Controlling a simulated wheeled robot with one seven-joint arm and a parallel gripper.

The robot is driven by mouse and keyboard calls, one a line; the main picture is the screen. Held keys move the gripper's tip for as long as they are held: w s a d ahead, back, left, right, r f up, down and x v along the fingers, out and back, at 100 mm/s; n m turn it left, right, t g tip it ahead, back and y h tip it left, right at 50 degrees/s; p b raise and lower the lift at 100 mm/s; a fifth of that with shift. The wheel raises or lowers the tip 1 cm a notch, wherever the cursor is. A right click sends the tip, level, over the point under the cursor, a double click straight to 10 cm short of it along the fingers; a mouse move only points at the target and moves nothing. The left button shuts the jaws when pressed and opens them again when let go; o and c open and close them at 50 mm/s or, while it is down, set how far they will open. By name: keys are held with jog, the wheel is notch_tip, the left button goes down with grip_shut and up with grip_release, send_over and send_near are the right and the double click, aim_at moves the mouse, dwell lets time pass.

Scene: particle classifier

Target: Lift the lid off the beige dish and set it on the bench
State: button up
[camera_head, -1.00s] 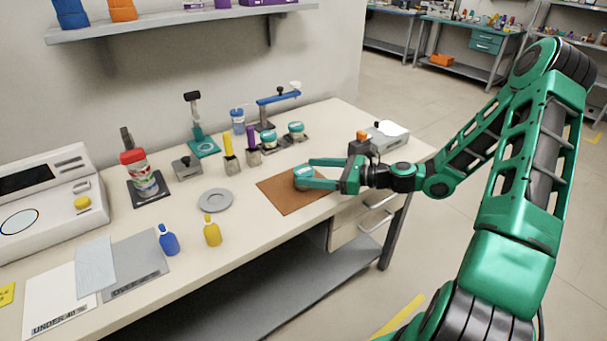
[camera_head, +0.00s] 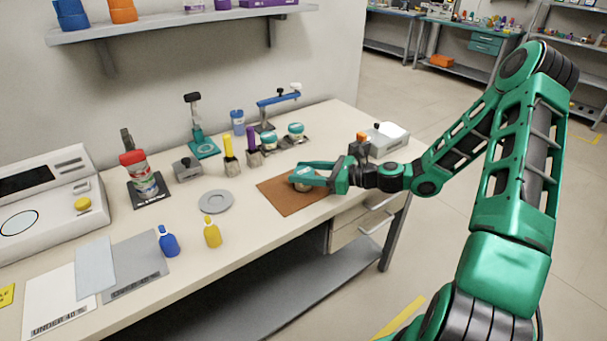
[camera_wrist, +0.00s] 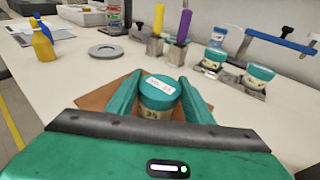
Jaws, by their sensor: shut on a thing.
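The beige dish (camera_head: 303,187) stands on the brown mat (camera_head: 277,195). Its round green lid (camera_wrist: 158,86) has a white label and shows between my fingers in the wrist view. The dish body (camera_wrist: 157,108) shows just below the lid. My gripper (camera_head: 308,175) is shut on the lid, with one finger on each side. The fingers hide part of the dish in the head view. I cannot tell whether there is a gap between lid and dish. The bare bench top (camera_head: 258,232) lies in front of the mat.
Two more green-lidded jars (camera_head: 268,138) stand behind the mat, beside a blue-armed stand (camera_head: 275,99). Yellow and purple handled tools (camera_head: 228,147) stand left of them. A grey ring plate (camera_head: 215,201) and yellow bottle (camera_head: 212,233) stand left of the mat, with clear bench between.

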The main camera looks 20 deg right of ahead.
jog(key=shift+r, duration=0.5)
jog(key=r, duration=0.3)
jog(key=shift+s+a+r, duration=0.15)
jog(key=shift+a+r, duration=0.1)
jog(key=s+a+r, duration=0.4)
jog(key=a+r, duration=0.2)
jog(key=a, duration=0.4)
jog(key=m+t+h, duration=0.5)
jog(key=m+h, duration=0.2)
jog(key=h, duration=0.1)
send_over(303, 171)
jog(key=w+d, duration=0.2)
jog(key=d, duration=0.4)
notch_tip(303, 171, down, 4)
jog(key=f, duration=0.1)
jog(key=s+a+r+n+g+y, duration=0.2)
jog(key=s+a+n+y, duration=0.1)
jog(key=a, duration=0.5)
jog(key=s+a+r+n+g+y, duration=0.3)
jog(key=s+a+n+y, duration=0.1)
jog(key=a, duration=0.4)
jog(key=shift+a+r+y, duration=0.2)
jog(key=shift+y, duration=0.2)
